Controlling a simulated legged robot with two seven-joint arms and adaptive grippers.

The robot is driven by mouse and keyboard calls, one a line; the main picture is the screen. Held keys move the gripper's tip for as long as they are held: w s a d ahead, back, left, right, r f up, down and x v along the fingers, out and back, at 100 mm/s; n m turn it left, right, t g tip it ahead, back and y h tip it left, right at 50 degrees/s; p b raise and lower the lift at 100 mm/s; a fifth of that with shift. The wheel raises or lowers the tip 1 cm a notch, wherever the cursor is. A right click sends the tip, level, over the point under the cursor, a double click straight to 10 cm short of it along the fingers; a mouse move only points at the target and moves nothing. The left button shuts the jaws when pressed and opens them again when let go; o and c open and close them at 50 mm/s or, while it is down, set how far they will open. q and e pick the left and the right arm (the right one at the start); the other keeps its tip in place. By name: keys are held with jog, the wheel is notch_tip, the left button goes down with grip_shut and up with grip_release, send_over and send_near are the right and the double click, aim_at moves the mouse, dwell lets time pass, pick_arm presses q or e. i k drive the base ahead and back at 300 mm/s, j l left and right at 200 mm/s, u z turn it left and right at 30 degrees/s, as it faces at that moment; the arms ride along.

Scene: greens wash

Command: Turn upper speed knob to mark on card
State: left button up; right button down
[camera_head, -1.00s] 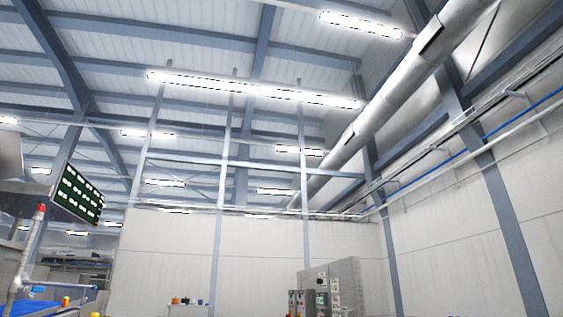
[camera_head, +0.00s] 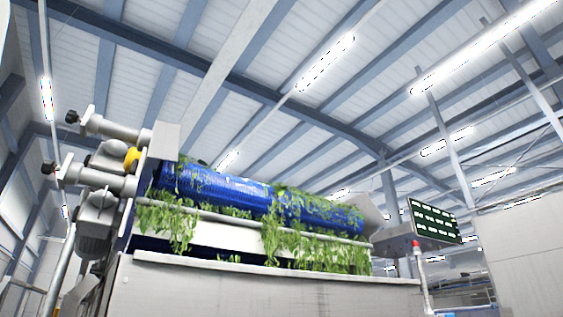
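No speed knob that I can make out and no card show in the head view. A machine with a blue roller (camera_head: 225,187) fills the lower middle, with green leaves (camera_head: 180,222) hanging over its front. At its left end are grey cylindrical housings (camera_head: 97,222) with small dark knobs or handles at their outer ends; I cannot tell what they control. Neither of my grippers is in view.
A grey machine panel (camera_head: 260,292) runs along the bottom. A dark display board (camera_head: 433,221) with white-green rows hangs at the right, above a post with a red top (camera_head: 416,247). A pale wall (camera_head: 525,247) stands at the far right.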

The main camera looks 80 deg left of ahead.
aim_at(72, 117)
jog(key=j+u, duration=0.15)
jog(key=u, duration=2)
